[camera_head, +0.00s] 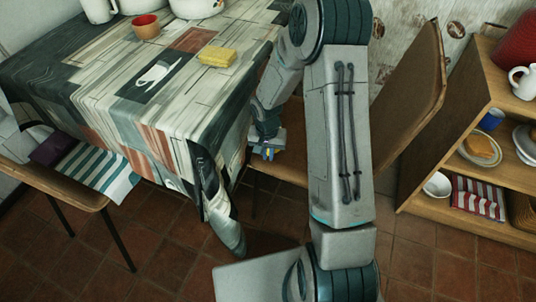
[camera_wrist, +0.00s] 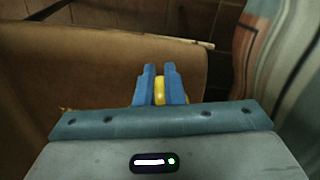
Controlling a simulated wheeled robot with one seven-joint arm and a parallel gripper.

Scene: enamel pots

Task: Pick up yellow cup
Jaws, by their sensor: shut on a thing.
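My gripper (camera_head: 268,150) is low beside the right side of the table, over the seat of a wooden chair. In the wrist view its blue fingers (camera_wrist: 160,88) are shut on a narrow yellow piece (camera_wrist: 159,91), which seems to be part of the yellow cup. The rest of the cup is hidden behind the gripper. In the head view only a speck of yellow shows between the fingers. I cannot tell whether the cup touches the seat.
The chair seat (camera_wrist: 110,70) spreads below the gripper. The tablecloth (camera_head: 165,120) hangs close by. On the table are a yellow sponge (camera_head: 217,56), an orange bowl (camera_head: 146,27) and a white pitcher (camera_head: 99,10). A wooden shelf (camera_head: 425,203) with dishes stands at the right.

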